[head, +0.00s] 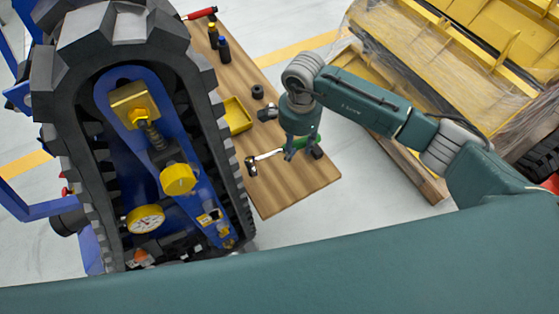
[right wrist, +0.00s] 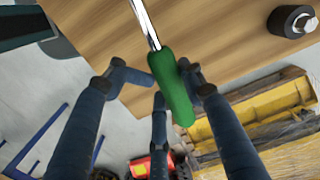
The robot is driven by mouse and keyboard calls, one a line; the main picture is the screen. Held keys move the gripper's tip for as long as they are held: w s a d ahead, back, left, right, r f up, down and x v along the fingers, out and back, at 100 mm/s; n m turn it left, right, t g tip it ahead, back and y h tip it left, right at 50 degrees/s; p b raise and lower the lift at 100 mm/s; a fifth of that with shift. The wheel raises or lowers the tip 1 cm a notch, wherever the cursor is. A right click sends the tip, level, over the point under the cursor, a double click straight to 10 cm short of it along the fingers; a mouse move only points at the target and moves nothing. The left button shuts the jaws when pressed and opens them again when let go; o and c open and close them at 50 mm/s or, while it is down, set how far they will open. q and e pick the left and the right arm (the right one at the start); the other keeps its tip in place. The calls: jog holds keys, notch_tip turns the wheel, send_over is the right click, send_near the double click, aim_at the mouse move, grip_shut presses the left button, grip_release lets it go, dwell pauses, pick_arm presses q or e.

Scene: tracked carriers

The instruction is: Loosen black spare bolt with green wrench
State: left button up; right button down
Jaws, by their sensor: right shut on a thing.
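The green wrench (head: 264,156) has a bright metal shaft and a green handle. My right gripper (head: 302,150) is shut on its handle over the near end of the wooden table. The head of the wrench points left, towards the tracked carrier. In the right wrist view the green handle (right wrist: 173,88) lies between my dark fingers (right wrist: 158,84), and the shaft runs up out of view. A short black cylinder with a metal centre (right wrist: 293,20), which looks like the black spare bolt (head: 257,91), stands on the table apart from the wrench. My left gripper is not in view.
The wooden table (head: 285,190) also bears a yellow tray (head: 237,115), dark bottles (head: 223,48) and a red-handled tool (head: 200,14). The blue carrier with black track (head: 75,140) stands close on its left. A wrapped yellow load (head: 440,70) stands right. The table's near end is mostly bare.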

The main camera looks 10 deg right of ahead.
notch_tip(320, 180, up, 2)
jog(key=shift+r+p, duration=0.25)
jog(key=shift+p, duration=0.2)
jog(key=shift+r+p, duration=0.5)
jog(key=shift+r, duration=0.7)
